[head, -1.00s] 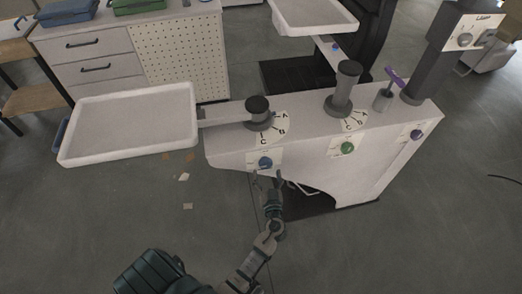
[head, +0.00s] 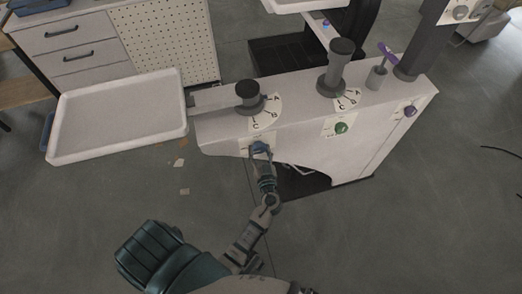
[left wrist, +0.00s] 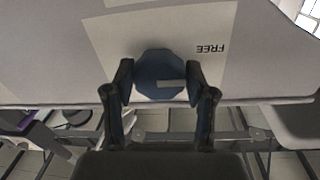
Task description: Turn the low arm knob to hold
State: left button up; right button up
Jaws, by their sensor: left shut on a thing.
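The blue knob (head: 259,148) sits on the front face of the white bench, under the low arm's post (head: 248,95). In the left wrist view the knob (left wrist: 160,76) is a blue many-sided disc with a grey mark at its lower right, on a pale label (left wrist: 208,24) where the word FREE reads upside down. My left gripper (head: 261,156) reaches up to the knob; in the left wrist view its two fingers (left wrist: 160,82) are closed on the knob's left and right sides. The rest of the label's wording is hidden or out of view. My right gripper is not in view.
A white tray (head: 118,117) extends left on the low arm. A green knob (head: 341,128) and a purple knob (head: 410,111) are farther right on the bench face (head: 375,135). Drawers and a pegboard cabinet (head: 165,42) stand behind. The floor in front is clear except for small scraps.

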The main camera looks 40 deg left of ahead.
pick_arm(q)
jog(key=shift+w+a, duration=0.2)
jog(key=shift+a, duration=0.1)
jog(key=shift+w+a+f, duration=0.1)
jog(key=shift+f, duration=0.05)
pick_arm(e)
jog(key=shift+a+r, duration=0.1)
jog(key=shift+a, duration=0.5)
pick_arm(q)
jog(key=shift+d, duration=0.25)
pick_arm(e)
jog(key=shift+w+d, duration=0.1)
